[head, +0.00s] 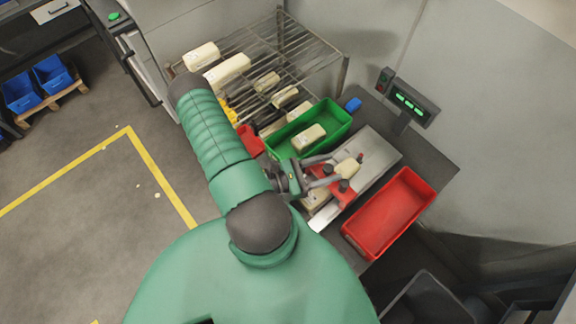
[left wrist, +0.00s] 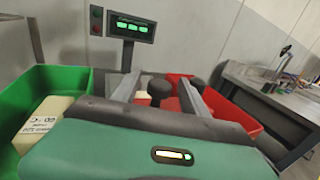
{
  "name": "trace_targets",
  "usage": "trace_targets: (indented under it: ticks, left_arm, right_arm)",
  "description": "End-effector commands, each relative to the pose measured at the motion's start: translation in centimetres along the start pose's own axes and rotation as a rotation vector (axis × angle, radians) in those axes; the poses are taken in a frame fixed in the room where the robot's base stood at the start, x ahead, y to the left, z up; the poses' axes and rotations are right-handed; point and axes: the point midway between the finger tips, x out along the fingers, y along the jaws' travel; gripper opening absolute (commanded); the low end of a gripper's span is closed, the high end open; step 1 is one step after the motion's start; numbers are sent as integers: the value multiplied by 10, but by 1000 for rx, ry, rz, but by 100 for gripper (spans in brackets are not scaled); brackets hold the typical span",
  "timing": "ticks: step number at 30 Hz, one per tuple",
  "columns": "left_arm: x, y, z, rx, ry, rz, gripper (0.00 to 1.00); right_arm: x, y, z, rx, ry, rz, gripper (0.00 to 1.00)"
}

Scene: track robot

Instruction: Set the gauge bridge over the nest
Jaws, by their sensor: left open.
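A red piece (head: 343,190), which I take for the gauge bridge, is at a bright metal plate (head: 376,163) on the bench. A cream block (head: 347,168) shows between its red parts, and another cream block (head: 315,199) is at the plate's near end. My left gripper (head: 340,171) is open above the red piece, its fingers to either side of the upper cream block. In the left wrist view the fingers (left wrist: 160,92) are spread, with dark knobs near them. The nest cannot be told apart under the gripper. My right gripper is not in view.
A green bin (head: 338,118) holding a cream block (head: 309,137) stands left of the plate, and an empty red bin (head: 390,212) right of it. A green-lit display (head: 410,105) stands behind. A wire rack (head: 290,45) with cream blocks is at the back left.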

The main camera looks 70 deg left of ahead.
Motion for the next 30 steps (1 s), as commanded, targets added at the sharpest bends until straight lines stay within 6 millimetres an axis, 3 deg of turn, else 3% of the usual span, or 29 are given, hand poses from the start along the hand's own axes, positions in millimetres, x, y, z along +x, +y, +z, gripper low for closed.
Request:
trace_targets:
  ticks: [9, 15, 19, 30]
  left_arm:
    - [-94, 2, -5, 4, 3, 5, 52]
    - [-133, 2, -3, 2, 0, 3, 52]
    - [-142, 2, -1, 1, -3, 2, 52]
    - [-142, 1, -1, 0, -3, 1, 52]
  right_arm:
    - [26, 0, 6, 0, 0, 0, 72]
    - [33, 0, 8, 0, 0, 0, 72]
    - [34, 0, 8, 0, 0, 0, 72]
    - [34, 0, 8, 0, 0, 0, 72]
